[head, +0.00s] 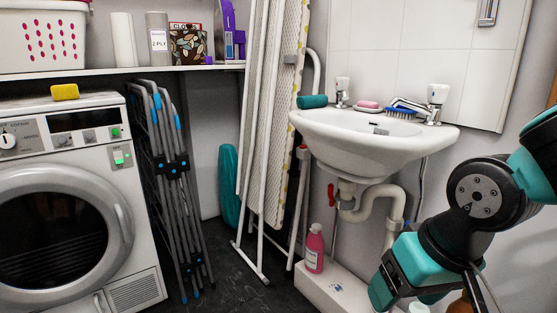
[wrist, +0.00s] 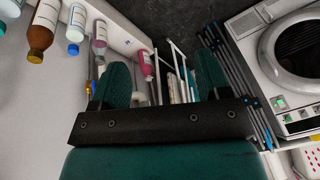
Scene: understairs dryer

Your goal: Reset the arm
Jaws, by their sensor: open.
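My arm comes in at the right edge of the head view, in front of the wall beside the sink. It bends down toward the lower right. My gripper (wrist: 161,80) shows in the wrist view as two teal fingers standing well apart. It is open, and nothing is held between the fingers. Behind the gap are the pink bottle (wrist: 146,64) and white rails in the background. In the head view the teal end of the arm is low at the right, and I cannot make out the fingertips.
A sink (head: 375,140) is left of my arm, with a pink bottle (head: 314,250) on the white ledge (head: 330,290) below. A dryer (head: 65,205), folded grey rack (head: 172,170) and ironing board (head: 278,110) stand leftward. Several bottles line the ledge near my arm. Dark floor is clear centrally.

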